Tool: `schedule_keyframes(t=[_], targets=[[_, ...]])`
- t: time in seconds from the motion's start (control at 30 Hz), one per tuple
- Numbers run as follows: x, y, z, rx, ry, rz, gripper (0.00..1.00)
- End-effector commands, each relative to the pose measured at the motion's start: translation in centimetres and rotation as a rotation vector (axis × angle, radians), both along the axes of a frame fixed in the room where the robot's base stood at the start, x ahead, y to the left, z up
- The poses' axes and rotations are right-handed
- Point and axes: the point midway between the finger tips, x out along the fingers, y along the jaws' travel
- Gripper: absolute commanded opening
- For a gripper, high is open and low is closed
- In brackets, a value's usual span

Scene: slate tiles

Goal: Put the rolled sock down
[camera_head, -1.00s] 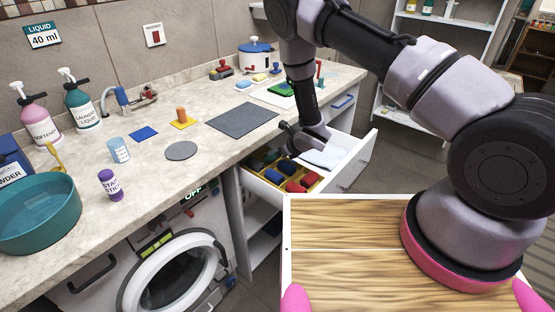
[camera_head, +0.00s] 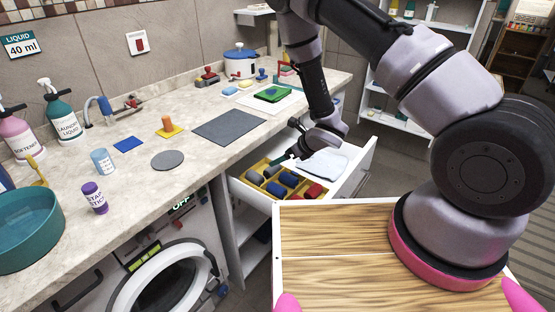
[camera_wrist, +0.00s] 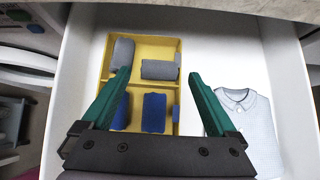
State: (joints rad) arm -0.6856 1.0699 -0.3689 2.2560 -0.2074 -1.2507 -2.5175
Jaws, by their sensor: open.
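My gripper (camera_wrist: 158,75) is open, its two green fingers spread above the open drawer (camera_head: 340,190); it also shows in the head view (camera_head: 288,155), partly hidden by the wrist. Inside the drawer is a yellow divided box (camera_wrist: 148,38). In the wrist view, a grey rolled sock (camera_wrist: 160,69) lies in the box between the fingertips, with no finger visibly closed on it. Another grey rolled sock (camera_wrist: 123,52) lies near the left fingertip. Blue rolled socks (camera_wrist: 154,114) lie nearer. Red rolled socks (camera_head: 313,191) show in the head view. I cannot tell which sock is the task's.
A folded light shirt (camera_wrist: 245,125) lies in the drawer right of the box. The counter (camera_head: 205,165) above holds a dark mat (camera_head: 229,127), a grey disc (camera_head: 167,160) and bottles. The washer (camera_head: 170,280) is below. My wooden tray top is clear.

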Motion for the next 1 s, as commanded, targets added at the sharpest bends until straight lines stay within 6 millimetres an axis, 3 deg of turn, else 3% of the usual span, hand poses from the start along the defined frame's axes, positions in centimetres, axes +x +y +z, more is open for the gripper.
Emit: schedule_keyframes(t=[0.27, 0.37, 0.47, 0.6, 0.7, 0.87, 1.0], targets=[[-0.1, -0.2, 0.6, 0.004, -0.002, -0.004, 0.94], [0.9, -0.6, 2.0, 0.030, 0.017, -0.076, 0.94], [3.0, -1.6, 5.2, 0.101, 0.069, -0.261, 0.94], [6.2, -4.6, 12.1, 0.284, 0.190, -0.653, 0.94], [7.4, -7.3, 17.1, 0.447, 0.287, -0.941, 0.94], [7.2, -11.8, 24.7, 0.742, 0.446, -1.371, 0.94], [5.1, -15.4, 30.8, 1.030, 0.595, -1.715, 0.94]])
